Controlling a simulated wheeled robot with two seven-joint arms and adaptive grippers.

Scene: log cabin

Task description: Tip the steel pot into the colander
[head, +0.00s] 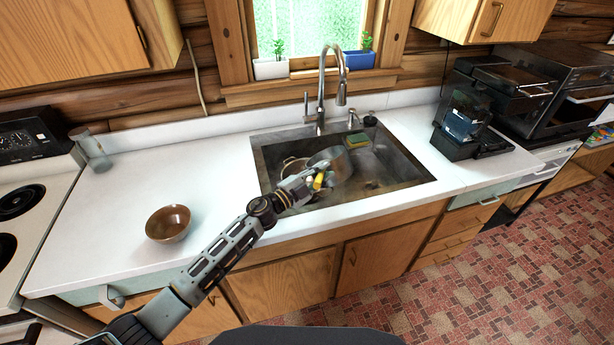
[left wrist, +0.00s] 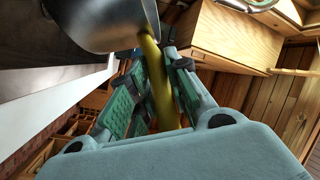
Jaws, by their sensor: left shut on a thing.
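The steel pot (head: 338,163) is held over the sink (head: 405,180); it also shows in the left wrist view (left wrist: 100,22). Its yellow handle (left wrist: 157,85) runs between the fingers of my left gripper (head: 316,182), which is shut on it. The pot looks tilted, but its contents cannot be made out. A round metal vessel that looks like the colander (head: 292,168) sits in the left part of the sink, just left of the pot. It is partly hidden by my gripper and the pot. My right gripper is not in view.
A tall faucet (head: 322,88) rises behind the sink. A sponge (head: 357,140) lies at the sink's back. A brown bowl (head: 168,223) and a glass jar (head: 92,150) stand on the counter at left. A coffee machine (head: 464,118) stands at right.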

